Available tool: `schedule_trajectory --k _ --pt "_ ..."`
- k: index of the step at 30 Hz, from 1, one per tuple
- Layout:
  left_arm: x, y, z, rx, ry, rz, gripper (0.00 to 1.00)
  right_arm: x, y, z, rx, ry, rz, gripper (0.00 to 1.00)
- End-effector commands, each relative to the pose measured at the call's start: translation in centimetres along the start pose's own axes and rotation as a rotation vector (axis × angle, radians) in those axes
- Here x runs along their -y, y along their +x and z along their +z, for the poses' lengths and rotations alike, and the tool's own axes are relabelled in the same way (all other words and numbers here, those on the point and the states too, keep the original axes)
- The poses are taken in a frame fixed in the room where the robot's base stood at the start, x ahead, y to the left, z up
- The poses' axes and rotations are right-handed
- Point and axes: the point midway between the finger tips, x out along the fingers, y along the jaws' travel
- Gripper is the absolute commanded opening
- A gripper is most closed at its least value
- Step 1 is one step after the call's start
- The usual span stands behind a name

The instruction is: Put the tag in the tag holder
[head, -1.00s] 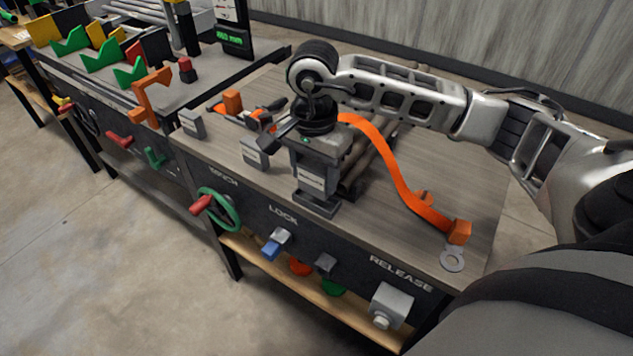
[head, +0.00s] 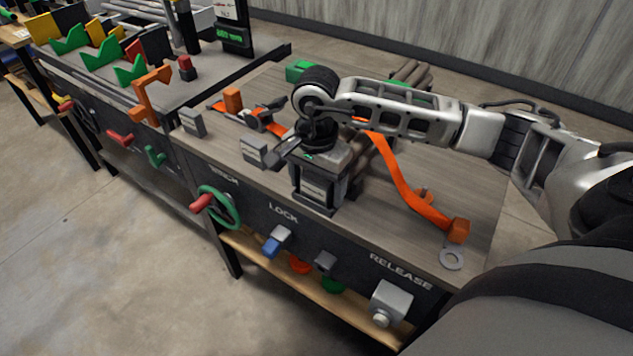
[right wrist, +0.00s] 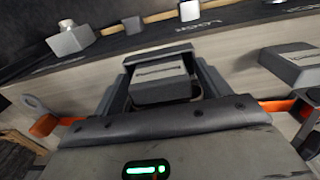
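My right gripper (head: 319,205) points down over the worktable near its front edge. In the right wrist view its fingers (right wrist: 165,85) stand apart, one on each side of a grey block (right wrist: 163,82) with a light and dark marking; a gap or contact at its sides is hard to judge. A similar grey labelled block (head: 254,150) stands to the left, and it also shows in the right wrist view (right wrist: 292,64). Another labelled block (head: 193,122) stands farther left. I cannot tell for sure which piece is the tag or the holder. My left gripper is out of view.
An orange strap (head: 405,185) with a metal ring end (head: 452,258) lies to the right. A ratchet buckle (head: 262,118) lies behind the blocks. A green piece (head: 299,71) is at the back. The front panel carries a green handwheel (head: 220,207) and several knobs.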

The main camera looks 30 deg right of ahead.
Motion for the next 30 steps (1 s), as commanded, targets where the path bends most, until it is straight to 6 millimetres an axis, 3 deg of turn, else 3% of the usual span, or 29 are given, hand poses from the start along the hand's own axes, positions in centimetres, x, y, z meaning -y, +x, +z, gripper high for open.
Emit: schedule_trajectory --k 5,21,27,30 --pt "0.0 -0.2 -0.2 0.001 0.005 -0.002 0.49 0.1 -0.9 0.0 -0.001 0.0 -0.002 0.76" --pt "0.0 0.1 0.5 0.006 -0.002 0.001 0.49 0.1 -11.1 0.0 -0.001 0.0 -0.004 0.76" --pt "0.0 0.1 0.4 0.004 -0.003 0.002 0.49 0.0 -12.3 0.0 0.0 0.0 -0.001 0.76" --pt "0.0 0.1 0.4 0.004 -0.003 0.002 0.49 0.1 -11.8 1.0 0.037 -0.003 -0.003 0.76"
